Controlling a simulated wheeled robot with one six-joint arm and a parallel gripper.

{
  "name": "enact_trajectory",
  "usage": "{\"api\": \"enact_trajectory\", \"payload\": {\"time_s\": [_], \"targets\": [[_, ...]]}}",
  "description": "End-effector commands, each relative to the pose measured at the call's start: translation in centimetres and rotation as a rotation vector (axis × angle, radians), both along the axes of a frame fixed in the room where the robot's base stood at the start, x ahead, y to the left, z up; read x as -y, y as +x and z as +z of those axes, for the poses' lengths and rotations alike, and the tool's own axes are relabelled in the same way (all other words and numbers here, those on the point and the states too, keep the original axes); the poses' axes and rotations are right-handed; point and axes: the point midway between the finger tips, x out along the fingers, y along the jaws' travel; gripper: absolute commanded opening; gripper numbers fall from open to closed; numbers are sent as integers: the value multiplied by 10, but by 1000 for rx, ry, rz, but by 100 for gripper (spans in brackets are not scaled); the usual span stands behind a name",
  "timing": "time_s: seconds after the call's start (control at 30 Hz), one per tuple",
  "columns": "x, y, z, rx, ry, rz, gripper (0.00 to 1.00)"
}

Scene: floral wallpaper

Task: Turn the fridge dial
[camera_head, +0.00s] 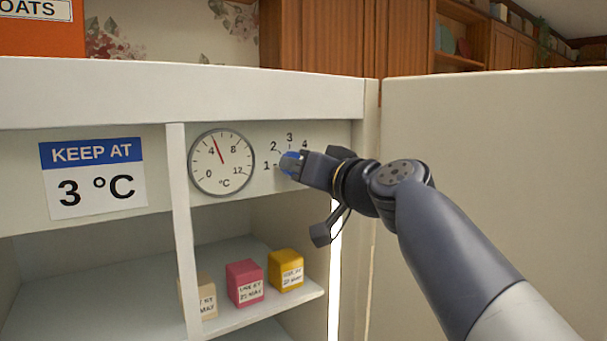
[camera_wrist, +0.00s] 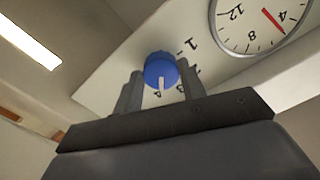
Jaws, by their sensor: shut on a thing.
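The blue fridge dial (camera_head: 289,162) is on the panel inside the open fridge, with printed numbers around it. My gripper (camera_head: 293,166) reaches in from the right and is shut on the dial. In the wrist view the two fingers of my gripper (camera_wrist: 162,86) stand on either side of the dial (camera_wrist: 160,68). Its white pointer faces down in that view, toward the 4, which is partly hidden. The round gauge (camera_head: 222,175) has its red needle a little past 4, near 5 °C. A sign (camera_head: 93,190) reads "KEEP AT 3 °C".
The open fridge door (camera_head: 500,150) stands to the right, beside my arm. Below the panel, a shelf (camera_head: 240,312) holds a red box (camera_head: 244,280), a yellow box (camera_head: 286,268) and a beige box (camera_head: 205,295). A white upright (camera_head: 180,230) stands left of the gauge.

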Motion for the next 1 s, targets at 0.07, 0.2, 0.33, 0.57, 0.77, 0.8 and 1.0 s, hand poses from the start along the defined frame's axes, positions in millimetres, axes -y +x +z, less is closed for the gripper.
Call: {"api": "enact_trajectory", "payload": {"time_s": [0.07,0.2,0.33,0.57,0.77,0.8,1.0], "targets": [[0,0,-1,-22,29,1,16],[0,0,-1,-50,71,0,16],[0,0,-1,-65,92,0,16],[0,0,-1,-73,104,0,16],[-1,0,-1,-72,103,1,16],[0,0,-1,-73,103,1,16],[0,0,0,-72,103,1,55]]}}
